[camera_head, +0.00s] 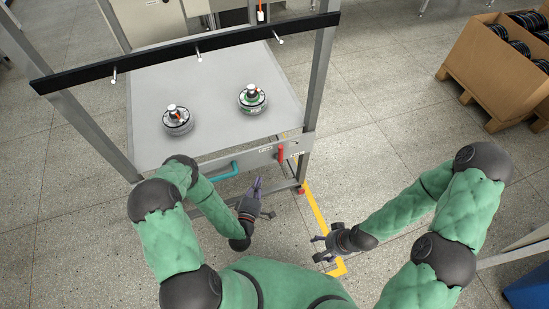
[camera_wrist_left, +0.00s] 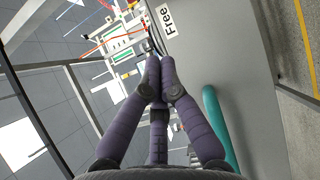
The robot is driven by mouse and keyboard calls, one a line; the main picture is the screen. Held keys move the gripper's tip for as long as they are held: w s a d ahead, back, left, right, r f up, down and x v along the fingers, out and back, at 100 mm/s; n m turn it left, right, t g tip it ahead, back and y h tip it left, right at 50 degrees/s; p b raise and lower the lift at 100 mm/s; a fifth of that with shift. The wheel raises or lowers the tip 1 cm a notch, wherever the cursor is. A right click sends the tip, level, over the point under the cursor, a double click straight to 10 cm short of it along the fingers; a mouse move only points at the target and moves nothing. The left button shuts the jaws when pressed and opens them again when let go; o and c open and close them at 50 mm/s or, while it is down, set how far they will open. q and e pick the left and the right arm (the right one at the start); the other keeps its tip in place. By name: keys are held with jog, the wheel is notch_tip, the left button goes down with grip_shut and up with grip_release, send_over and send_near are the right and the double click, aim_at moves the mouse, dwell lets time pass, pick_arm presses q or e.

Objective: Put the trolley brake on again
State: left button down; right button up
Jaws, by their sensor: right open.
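The trolley (camera_head: 215,75) stands in front of me with a grey top and metal posts. A red brake lever (camera_head: 281,153) is on its front edge at the right, between two small white labels. It points roughly up and down. My left gripper (camera_head: 257,183) is below and left of the lever, apart from it. In the left wrist view its fingertips (camera_wrist_left: 158,62) are together with nothing seen between them. The label reading "Free" (camera_wrist_left: 172,20) is just ahead of them; I cannot make out the lever there. My right gripper (camera_head: 318,246) is open and empty, low over the floor.
Two round hub motors (camera_head: 177,121) (camera_head: 252,99) sit on the trolley top. A teal handle (camera_head: 222,172) is on the trolley front, left of my left gripper, and shows in the wrist view (camera_wrist_left: 218,125). Yellow floor tape (camera_head: 317,212) runs at the right. A cardboard box (camera_head: 500,75) stands far right.

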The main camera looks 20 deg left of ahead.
pick_arm(q)
jog(key=b, duration=0.2)
send_near(280, 153)
jog(key=w+a, duration=0.4)
jog(key=a, duration=0.1)
jog(key=shift+w+d+b, duration=0.85)
jog(key=shift+w+d, duration=0.6)
jog(key=shift+w, duration=0.1)
jog(key=shift+w+d+r+m+p, duration=0.15)
jog(key=shift+d+m+p, duration=0.1)
jog(key=shift+m+p, duration=0.1)
